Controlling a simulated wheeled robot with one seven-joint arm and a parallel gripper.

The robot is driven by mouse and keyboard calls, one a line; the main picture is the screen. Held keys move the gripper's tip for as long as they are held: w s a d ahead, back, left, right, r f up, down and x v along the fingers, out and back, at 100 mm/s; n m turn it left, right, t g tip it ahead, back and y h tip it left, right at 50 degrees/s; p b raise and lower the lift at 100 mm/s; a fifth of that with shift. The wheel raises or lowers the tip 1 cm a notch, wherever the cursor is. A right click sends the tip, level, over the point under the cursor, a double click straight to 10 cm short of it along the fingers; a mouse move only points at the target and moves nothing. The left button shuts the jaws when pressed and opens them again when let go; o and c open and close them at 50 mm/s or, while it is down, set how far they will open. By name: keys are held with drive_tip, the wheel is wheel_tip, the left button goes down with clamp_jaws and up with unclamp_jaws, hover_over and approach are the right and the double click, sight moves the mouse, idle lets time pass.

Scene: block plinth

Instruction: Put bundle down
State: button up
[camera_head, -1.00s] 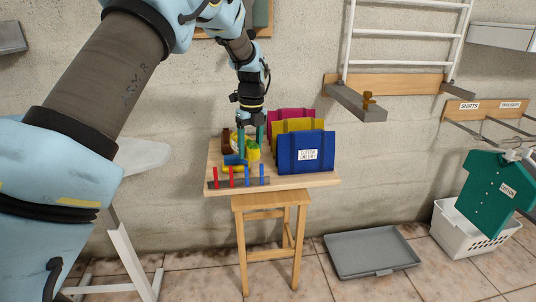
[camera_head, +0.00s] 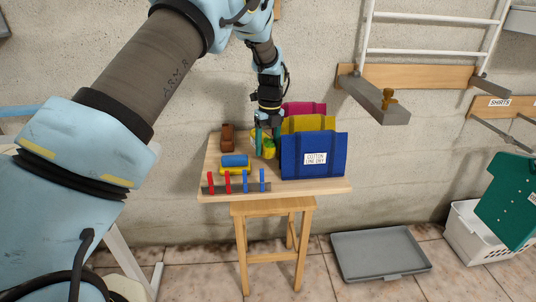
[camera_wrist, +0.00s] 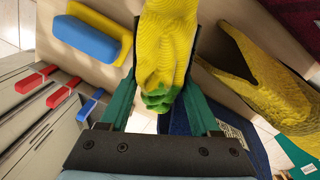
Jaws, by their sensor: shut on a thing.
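The bundle, a yellow glove-like bundle with green ends (camera_head: 269,151), is held by my gripper (camera_head: 267,141) over the right-middle part of the wooden tabletop (camera_head: 330,187). It lies just left of the bags. In the wrist view the bundle (camera_wrist: 166,40) sits between the two green fingers, its green ends toward my palm. My gripper is shut on it. Whether its underside touches the tabletop cannot be told.
Blue (camera_head: 300,165), yellow (camera_head: 292,124) and magenta (camera_head: 297,108) bags stand to the right. A blue sponge on a yellow base (camera_head: 235,161), a brown block (camera_head: 227,137) and a rack of red and blue pegs (camera_head: 228,184) occupy the left and front.

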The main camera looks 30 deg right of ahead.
sight(267, 166)
drive_tip(key=shift+f+p, duration=0.4)
drive_tip(key=shift+f, duration=1.8)
drive_tip(key=shift+f, duration=0.15)
drive_tip(key=o, duration=1.5)
drive_tip(key=shift+c, duration=0.2)
